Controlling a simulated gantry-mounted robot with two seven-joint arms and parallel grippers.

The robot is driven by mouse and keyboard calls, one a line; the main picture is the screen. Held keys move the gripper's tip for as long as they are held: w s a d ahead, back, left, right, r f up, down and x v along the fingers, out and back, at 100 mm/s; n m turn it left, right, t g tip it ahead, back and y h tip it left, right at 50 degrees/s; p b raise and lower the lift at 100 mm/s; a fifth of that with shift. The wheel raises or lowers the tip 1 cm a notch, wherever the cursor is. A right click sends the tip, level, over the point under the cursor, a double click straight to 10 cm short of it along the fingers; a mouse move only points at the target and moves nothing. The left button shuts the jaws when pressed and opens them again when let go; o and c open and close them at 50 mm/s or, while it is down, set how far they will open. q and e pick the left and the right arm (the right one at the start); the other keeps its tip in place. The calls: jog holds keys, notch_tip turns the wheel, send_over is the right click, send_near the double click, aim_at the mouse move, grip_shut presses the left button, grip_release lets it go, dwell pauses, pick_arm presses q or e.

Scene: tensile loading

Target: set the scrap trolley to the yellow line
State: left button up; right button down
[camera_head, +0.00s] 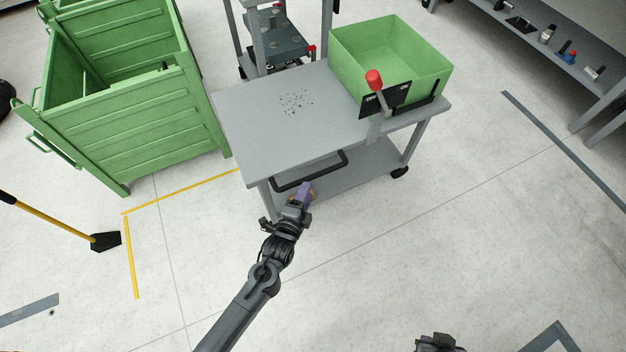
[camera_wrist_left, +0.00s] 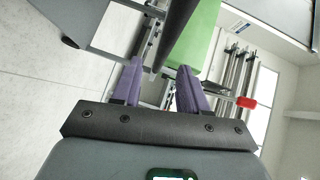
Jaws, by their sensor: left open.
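The scrap trolley (camera_head: 250,115) is a grey wheeled table with dark specks on its top and a green bin (camera_head: 400,65) at its far right. A black handle (camera_head: 318,175) runs along its near edge. The yellow line (camera_head: 131,258) is an L-shaped floor marking left of the trolley; one leg runs up to the trolley's near left side. My left gripper (camera_head: 304,192) is open just at the handle. In the left wrist view the dark handle bar (camera_wrist_left: 177,35) reaches between the open purple fingers (camera_wrist_left: 158,78). My right gripper (camera_head: 437,343) is barely in view at the bottom edge.
A large green crate (camera_head: 135,130) stands close left of the trolley. A yellow-handled broom (camera_head: 105,241) lies at the left. A red-topped lever (camera_head: 374,80) stands by the bin. A bench (camera_head: 545,45) is at the upper right. The near floor is clear.

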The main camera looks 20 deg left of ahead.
aim_at(312, 175)
pick_arm(q)
jog(key=w, duration=0.2)
jog(key=w+b, duration=0.1)
jog(key=w, duration=0.1)
jog(key=w+b, duration=0.1)
jog(key=w, duration=0.1)
jog(key=shift+a+f, duration=0.25)
jog(key=shift+a, duration=0.1)
jog(key=shift+w+d+f+b, duration=0.1)
jog(key=shift+w+d+b, duration=0.05)
jog(key=shift+w+b, duration=0.35)
jog(key=shift+w, duration=0.1)
grip_shut()
